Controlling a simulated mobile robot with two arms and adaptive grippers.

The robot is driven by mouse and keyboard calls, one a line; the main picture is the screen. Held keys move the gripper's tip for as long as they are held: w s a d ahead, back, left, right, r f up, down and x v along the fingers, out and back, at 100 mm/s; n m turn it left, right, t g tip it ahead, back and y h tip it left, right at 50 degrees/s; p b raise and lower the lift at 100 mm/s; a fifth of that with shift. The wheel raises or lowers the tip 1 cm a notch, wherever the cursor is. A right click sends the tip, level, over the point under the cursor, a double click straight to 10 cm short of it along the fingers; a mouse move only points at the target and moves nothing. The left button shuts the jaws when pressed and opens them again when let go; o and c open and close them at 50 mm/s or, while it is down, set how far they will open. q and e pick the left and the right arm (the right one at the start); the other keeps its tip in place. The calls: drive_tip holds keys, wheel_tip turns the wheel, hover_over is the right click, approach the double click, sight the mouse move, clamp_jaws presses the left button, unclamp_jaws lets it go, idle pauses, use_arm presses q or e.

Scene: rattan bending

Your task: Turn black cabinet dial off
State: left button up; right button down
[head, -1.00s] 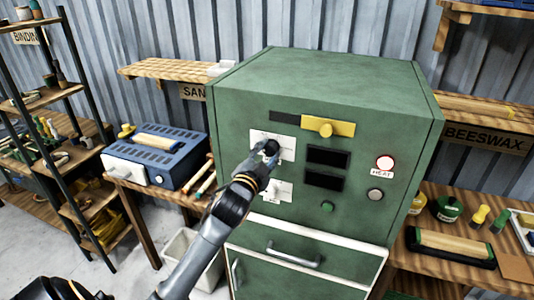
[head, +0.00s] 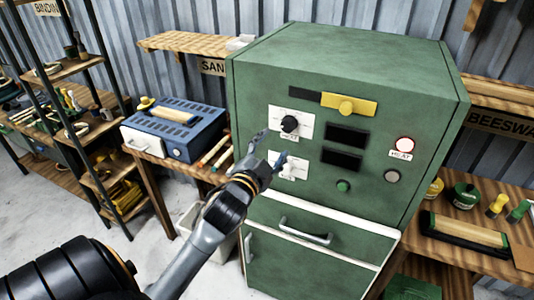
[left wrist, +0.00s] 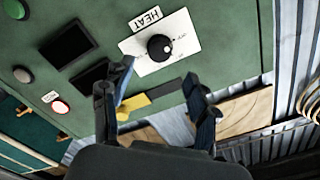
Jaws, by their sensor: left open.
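The black dial (head: 290,124) sits on a white plate on the front of the green cabinet (head: 340,70). In the left wrist view the dial (left wrist: 160,47) is fully visible on its plate, beside a HEAT label. Its exact pointer setting is hard to read. My left gripper (head: 271,147) is open and empty, its fingers spread just below and left of the dial in the head view, apart from it. In the left wrist view the dial lies beyond the open fingertips (left wrist: 158,72). My right gripper is not in view.
A white knob (head: 288,170) on a lower plate is close behind the gripper. A drawer handle (head: 305,232) protrudes below.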

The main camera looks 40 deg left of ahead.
use_arm(q)
drive_tip(key=shift+v, duration=1.65)
wheel_tip(320, 180, down, 27)
drive_tip(key=w+n+g+h+b, duration=0.1)
drive_tip(key=w+g+b, duration=0.1)
drive_tip(key=g+b, duration=0.25)
drive_tip(key=s+d+f+g+h+b, duration=0.1)
drive_tip(key=s+f+g, duration=0.15)
drive_tip(key=f, duration=0.55)
drive_tip(key=s+d+f+n+g, duration=0.1)
drive_tip(key=s+d+f, duration=0.15)
drive_tip(key=f, duration=0.55)
drive_tip(key=s+d+f+g+h+b, duration=0.1)
drive_tip(key=s+f, duration=0.3)
drive_tip(key=f, duration=0.4)
drive_tip(key=s+d+f+g+b, duration=0.2)
drive_tip(key=s+f, duration=0.6)
drive_tip(key=f, duration=0.1)
drive_tip(key=s+d+f+g+b, duration=0.1)
drive_tip(key=s+d+f+g, duration=0.1)
drive_tip(key=s+f, duration=0.75)
drive_tip(key=s+d+f+g+b, duration=0.1)
drive_tip(key=s+f, duration=0.3)
drive_tip(key=s, duration=0.4)
drive_tip(key=s+d+f+n+g+h+b, duration=0.1)
drive_tip(key=s+f, duration=0.3)
drive_tip(key=s, duration=0.4)
drive_tip(key=shift+d+f+n+g, duration=0.3)
drive_tip(key=shift+d+g, duration=0.15)
drive_tip(key=shift+g, duration=0.35)
